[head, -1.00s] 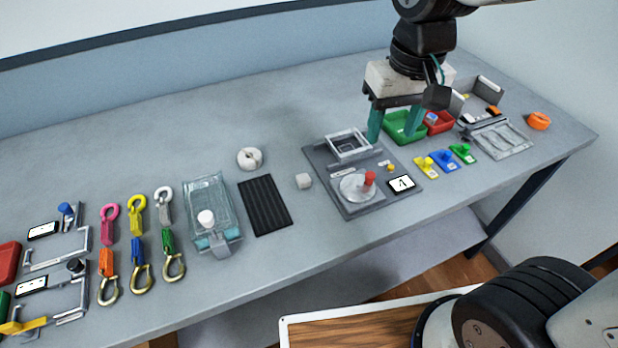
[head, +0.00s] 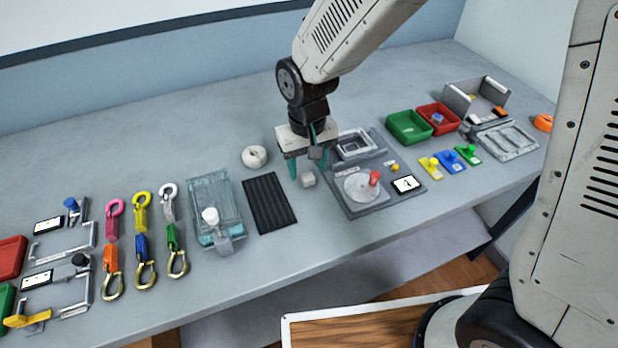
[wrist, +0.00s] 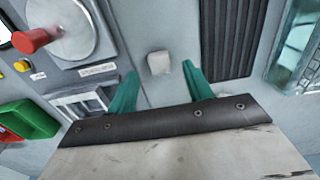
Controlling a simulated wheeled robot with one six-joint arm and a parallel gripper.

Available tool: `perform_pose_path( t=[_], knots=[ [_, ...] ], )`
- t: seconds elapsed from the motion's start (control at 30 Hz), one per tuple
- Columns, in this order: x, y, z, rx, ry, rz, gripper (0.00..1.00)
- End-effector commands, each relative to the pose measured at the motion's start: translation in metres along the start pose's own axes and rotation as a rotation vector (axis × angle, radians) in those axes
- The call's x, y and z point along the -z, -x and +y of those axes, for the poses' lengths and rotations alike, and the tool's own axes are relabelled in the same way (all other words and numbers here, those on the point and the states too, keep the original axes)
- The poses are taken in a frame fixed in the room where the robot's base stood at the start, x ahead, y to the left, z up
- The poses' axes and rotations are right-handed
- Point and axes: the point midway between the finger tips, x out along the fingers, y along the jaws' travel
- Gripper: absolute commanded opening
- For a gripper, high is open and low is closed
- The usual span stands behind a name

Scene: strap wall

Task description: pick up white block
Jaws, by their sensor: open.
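The white block (head: 308,179) is a small pale cube on the grey table, between the black ribbed mat and the grey fixture plate. My gripper (head: 309,171) is open, with its two green fingers pointing down close to the block. In the wrist view the white block (wrist: 158,63) lies just beyond the fingertips, roughly in line with the gap of my gripper (wrist: 157,76). A strip of table shows between the fingers, and nothing is held. I cannot tell the exact height of the fingertips above the table.
The black ribbed mat (head: 269,203) lies left of the block. The grey fixture plate (head: 345,207) with a red-knobbed disc (head: 362,187) stands close on the right. A white ring-shaped roll (head: 254,156) lies behind. Green (head: 408,127) and red (head: 437,118) bins stand further right.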

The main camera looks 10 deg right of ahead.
Motion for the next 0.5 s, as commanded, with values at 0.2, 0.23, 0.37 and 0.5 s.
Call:
perform_pose_path(
  t=[0.2, 0.23, 0.37, 0.5],
  knots=[
    [-0.001, -0.024, 0.0, 0.0, 0.0, -0.002, 0.51],
    [-0.001, -0.025, 0.0, 0.0, 0.0, -0.001, 0.51],
    [0.0, -0.025, 0.0, 0.0, 0.0, 0.0, 0.51],
    [0.0, -0.025, 0.0, 0.0, 0.0, 0.0, 0.31]
  ],
)
